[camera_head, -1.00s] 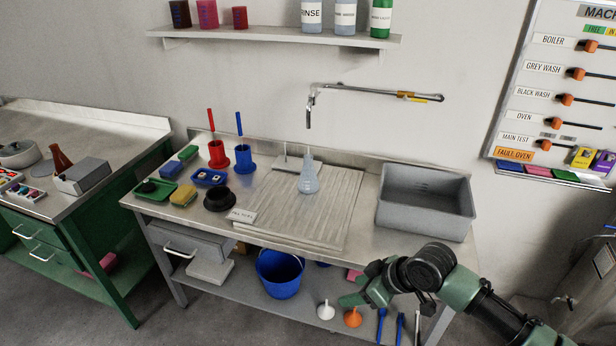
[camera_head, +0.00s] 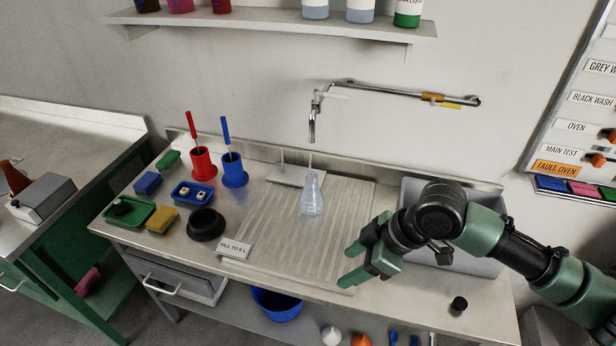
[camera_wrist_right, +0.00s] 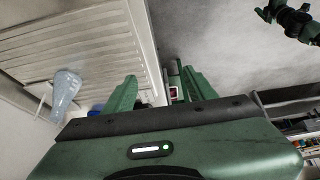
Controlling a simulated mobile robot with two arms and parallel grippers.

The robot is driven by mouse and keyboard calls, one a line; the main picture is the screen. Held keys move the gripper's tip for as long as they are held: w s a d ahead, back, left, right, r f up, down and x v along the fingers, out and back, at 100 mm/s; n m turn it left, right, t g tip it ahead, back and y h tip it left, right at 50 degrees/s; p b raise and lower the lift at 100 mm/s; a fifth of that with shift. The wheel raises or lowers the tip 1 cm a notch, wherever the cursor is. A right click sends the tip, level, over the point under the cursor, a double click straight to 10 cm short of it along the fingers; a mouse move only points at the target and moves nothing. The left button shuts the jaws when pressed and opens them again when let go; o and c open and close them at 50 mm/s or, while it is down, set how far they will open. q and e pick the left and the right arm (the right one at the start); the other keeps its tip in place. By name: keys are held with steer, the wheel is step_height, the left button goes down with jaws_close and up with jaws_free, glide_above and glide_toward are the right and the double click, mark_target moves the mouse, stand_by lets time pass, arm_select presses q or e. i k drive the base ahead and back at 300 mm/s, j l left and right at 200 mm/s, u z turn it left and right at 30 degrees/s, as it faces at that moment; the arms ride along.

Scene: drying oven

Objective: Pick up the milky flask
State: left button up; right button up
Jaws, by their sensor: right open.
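The milky flask (camera_head: 312,196) is a cloudy pale-blue conical flask. It stands upright on the ribbed draining board in front of the tap. My right gripper (camera_head: 350,265) is open and empty, in front of the flask and to its right, apart from it. In the right wrist view the flask (camera_wrist_right: 66,92) is at the left, outside the two green fingers (camera_wrist_right: 156,92). A small green and black arm end (camera_wrist_right: 287,16), apparently my left one, shows at the top right there; its jaws are too small to read.
A tap (camera_head: 312,122) hangs above the flask. A grey basin (camera_head: 412,195) is at the right, partly behind my arm. A sign (camera_head: 236,249), a black ring (camera_head: 206,224), and red (camera_head: 203,164) and blue (camera_head: 235,170) holders stand left. A small black cylinder (camera_head: 459,304) is at the front right.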

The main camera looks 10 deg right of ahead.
mark_target(311, 202)
steer(key=i, duration=1.05)
